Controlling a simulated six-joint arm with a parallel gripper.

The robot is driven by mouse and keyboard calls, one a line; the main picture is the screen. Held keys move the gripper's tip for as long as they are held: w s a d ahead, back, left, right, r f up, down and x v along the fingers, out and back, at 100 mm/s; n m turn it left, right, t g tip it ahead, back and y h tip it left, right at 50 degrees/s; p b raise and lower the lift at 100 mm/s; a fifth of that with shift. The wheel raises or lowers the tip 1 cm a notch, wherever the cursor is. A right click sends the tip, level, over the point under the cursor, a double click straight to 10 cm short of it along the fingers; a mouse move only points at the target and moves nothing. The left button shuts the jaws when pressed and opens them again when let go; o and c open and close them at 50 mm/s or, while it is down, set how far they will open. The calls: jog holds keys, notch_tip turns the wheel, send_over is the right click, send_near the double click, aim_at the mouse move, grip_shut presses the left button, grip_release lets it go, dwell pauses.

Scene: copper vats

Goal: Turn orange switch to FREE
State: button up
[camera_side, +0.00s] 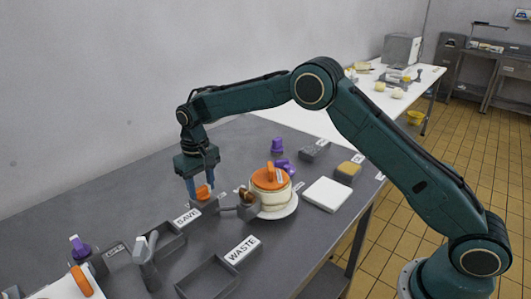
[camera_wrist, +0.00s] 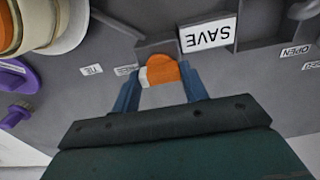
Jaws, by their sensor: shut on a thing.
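The orange switch (camera_side: 203,192) sits on a small grey base on the dark table, just behind the SAVE sign. In the wrist view the orange switch (camera_wrist: 166,71) shows a pale left end. My gripper (camera_side: 203,189) points down with its blue fingers on either side of the switch, and it is shut on it. In the wrist view my gripper (camera_wrist: 162,78) has one finger left and one right of the switch. Small labels (camera_wrist: 125,70) lie left of it, too small to read surely.
The SAVE sign (camera_side: 187,217) and its tray are close in front. A WASTE sign (camera_side: 241,250) and tray are nearer the camera. A cream pot with an orange top (camera_side: 270,178) stands on a white plate right of the gripper. Purple pieces (camera_side: 277,146) are behind it.

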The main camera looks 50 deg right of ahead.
aim_at(202, 188)
jog(key=o, duration=1)
jog(key=shift+r, duration=0.15)
notch_tip(202, 188, up, 14)
jog(key=shift+f, duration=0.2)
